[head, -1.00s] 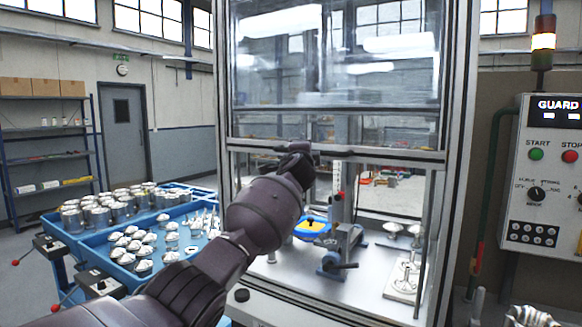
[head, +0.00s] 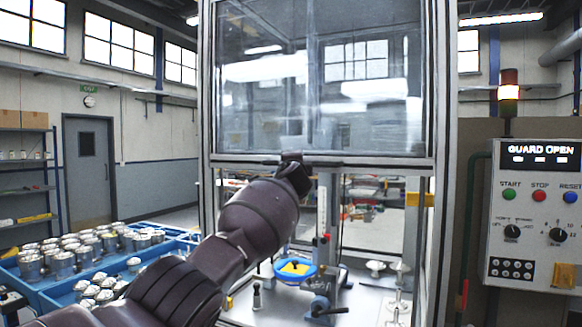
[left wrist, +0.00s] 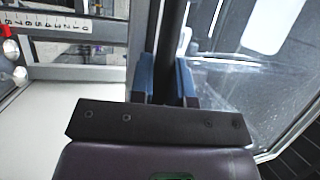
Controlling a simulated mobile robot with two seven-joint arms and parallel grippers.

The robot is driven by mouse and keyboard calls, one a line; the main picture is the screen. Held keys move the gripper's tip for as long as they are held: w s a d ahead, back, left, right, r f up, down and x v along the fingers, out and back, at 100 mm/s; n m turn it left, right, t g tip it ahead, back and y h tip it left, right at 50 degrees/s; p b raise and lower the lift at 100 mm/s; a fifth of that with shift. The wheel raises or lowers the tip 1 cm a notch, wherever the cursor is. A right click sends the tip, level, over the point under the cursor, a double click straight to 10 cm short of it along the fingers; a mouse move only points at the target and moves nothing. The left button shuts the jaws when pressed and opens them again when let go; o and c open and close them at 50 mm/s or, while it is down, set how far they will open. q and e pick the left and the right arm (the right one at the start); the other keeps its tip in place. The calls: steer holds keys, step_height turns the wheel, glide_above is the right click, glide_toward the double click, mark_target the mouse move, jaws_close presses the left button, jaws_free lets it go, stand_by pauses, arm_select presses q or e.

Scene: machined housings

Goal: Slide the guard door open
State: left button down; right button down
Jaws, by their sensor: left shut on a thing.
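The guard door (head: 320,90) is a clear framed pane, raised at the front of the machine enclosure. Its lower rail (head: 390,163) is above an open gap, through which the machine's inside shows. A dark handle bar (head: 345,160) runs along that rail. My left gripper (head: 292,160) is at the bar, its fingertips mostly hidden by my arm. In the left wrist view, the blue-padded fingers of my left gripper (left wrist: 166,80) are shut on the dark handle bar (left wrist: 174,30), one on each side. My right gripper is not in view.
A control panel (head: 530,215) on the right has a display reading GUARD OPEN. A signal lamp (head: 509,92) stands above it. Inside the enclosure are a blue and yellow part (head: 295,268) and a fixture (head: 322,300). Blue trays (head: 50,290) of metal parts stand at left.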

arm_select(q)
steer(key=shift+r, duration=0.1)
steer(key=c, duration=1.1)
jaws_free()
steer(key=shift+s, duration=0.2)
steer(key=s+f+b, duration=0.2)
steer(key=s, duration=0.8)
steer(key=shift+s+d+b, duration=0.15)
steer(key=shift+d+b, duration=0.1)
steer(key=shift+b, duration=0.1)
